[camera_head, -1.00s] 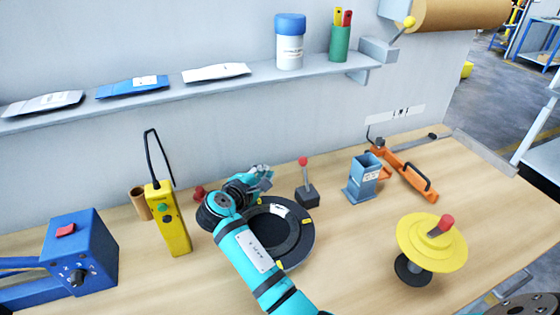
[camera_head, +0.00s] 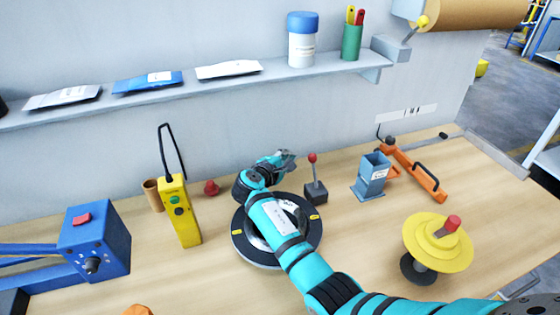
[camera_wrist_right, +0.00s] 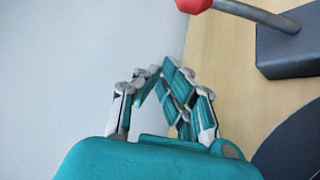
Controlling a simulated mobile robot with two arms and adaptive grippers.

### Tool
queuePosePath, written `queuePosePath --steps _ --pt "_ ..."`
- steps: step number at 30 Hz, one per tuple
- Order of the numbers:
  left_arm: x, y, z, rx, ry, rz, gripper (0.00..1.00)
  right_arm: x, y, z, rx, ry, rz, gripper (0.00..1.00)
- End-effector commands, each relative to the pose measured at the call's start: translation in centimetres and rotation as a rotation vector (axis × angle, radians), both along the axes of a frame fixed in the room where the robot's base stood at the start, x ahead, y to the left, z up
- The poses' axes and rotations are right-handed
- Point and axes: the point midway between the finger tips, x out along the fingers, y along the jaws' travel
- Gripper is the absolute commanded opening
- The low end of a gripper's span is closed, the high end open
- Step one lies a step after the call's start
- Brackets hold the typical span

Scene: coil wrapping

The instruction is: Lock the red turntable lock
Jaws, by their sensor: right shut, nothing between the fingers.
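A lever with a red ball knob (camera_head: 313,158) on a grey rod stands upright on a dark block (camera_head: 315,194), just beyond the right rim of the black turntable (camera_head: 240,243). I take it for the turntable lock. My right gripper (camera_head: 289,157) is shut and empty, just left of the red knob and apart from it in the picture. My right arm crosses over the turntable and hides much of it. In the right wrist view the closed fingers (camera_wrist_right: 165,75) point up toward the wall, with the red knob (camera_wrist_right: 194,4) at the top edge. My left gripper is out of view.
A red knob (camera_head: 211,188) sits behind the turntable's left side. A yellow control box (camera_head: 183,215) and blue box (camera_head: 95,240) stand left. A blue-grey holder (camera_head: 372,178), orange tool (camera_head: 420,180) and yellow spool (camera_head: 436,243) stand right. The shelf (camera_head: 200,88) runs above.

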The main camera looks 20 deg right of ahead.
Motion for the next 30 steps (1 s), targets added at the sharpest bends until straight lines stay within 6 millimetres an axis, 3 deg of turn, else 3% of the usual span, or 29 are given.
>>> queuePosePath --steps 2,6,12,30 --pt "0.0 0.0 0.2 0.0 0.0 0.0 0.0 0.8 -1.0 -0.2 -0.001 0.001 -0.002 0.0" --pt "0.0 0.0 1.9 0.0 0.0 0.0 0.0 -0.8 -1.7 0.7 0.0 0.001 -0.001 0.0" --pt "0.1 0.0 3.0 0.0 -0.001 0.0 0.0 -2.3 -2.4 1.1 0.001 0.0 -0.001 0.0" --pt "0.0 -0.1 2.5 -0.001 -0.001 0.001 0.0 -2.7 -3.0 1.0 -0.002 -0.02 -0.001 0.0"
